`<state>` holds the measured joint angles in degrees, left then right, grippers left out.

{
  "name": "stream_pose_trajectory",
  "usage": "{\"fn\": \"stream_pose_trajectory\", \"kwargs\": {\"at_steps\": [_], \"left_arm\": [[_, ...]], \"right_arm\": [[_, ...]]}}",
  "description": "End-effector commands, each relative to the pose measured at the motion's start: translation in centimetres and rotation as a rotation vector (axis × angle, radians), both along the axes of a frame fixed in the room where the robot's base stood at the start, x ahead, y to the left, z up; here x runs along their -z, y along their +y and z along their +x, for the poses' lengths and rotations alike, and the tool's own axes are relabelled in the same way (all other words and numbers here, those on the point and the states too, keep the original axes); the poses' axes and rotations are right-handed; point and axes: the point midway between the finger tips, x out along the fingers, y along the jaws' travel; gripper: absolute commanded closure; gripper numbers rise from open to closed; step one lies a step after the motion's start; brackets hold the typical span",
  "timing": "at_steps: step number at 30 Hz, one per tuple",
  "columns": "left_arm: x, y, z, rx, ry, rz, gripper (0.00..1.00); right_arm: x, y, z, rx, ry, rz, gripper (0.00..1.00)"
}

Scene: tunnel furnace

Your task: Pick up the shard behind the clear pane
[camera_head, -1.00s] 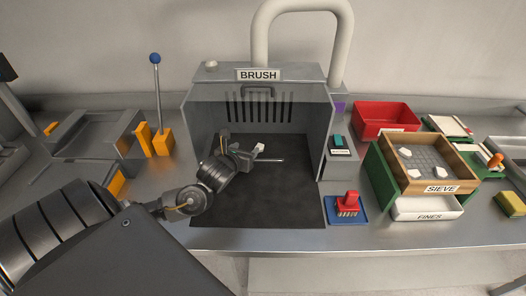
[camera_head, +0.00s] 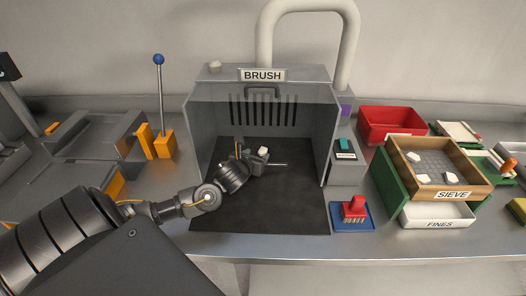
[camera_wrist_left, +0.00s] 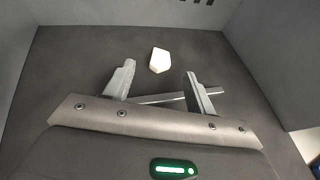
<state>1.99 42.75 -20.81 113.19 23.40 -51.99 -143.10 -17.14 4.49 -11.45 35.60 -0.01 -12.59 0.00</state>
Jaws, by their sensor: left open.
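A small white shard (camera_head: 263,151) lies on the dark floor inside the grey BRUSH booth, behind its clear pane with a handle (camera_head: 262,92). My left gripper (camera_head: 252,156) reaches in under the pane, low over the floor and close to the shard. In the left wrist view the shard (camera_wrist_left: 158,60) is apart from the fingers, just beyond their tips and between their lines. The left gripper (camera_wrist_left: 159,74) is open and empty. A thin grey rod (camera_wrist_left: 165,97) shows across the gap between the fingers. My right gripper is out of view.
The booth's side walls (camera_head: 333,145) stand close on both sides. A red brush (camera_head: 354,207) on a blue mat is at the front right. The wooden SIEVE tray (camera_head: 483,181) holds white shards. A blue-knobbed lever (camera_head: 159,100) stands left.

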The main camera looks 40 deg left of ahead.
Motion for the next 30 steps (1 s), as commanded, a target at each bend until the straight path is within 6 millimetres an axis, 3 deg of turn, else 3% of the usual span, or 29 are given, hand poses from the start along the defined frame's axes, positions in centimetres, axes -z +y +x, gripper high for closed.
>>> {"fn": "stream_pose_trajectory", "kwargs": {"at_steps": [5, 15, 23, 30], "left_arm": [[0.1, 0.2, 0.6, -0.002, -0.001, -0.001, 0.44], [1.9, 1.2, 4.3, -0.002, 0.0, 0.0, 0.44], [2.2, 1.3, 4.6, 0.0, -0.001, 0.0, 0.44], [2.2, 1.3, 4.6, 0.0, -0.001, 0.0, 0.72]], "right_arm": [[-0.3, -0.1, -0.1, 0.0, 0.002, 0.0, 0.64], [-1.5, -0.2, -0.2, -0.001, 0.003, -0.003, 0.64], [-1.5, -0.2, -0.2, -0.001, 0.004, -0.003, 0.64], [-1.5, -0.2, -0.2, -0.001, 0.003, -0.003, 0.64]]}}
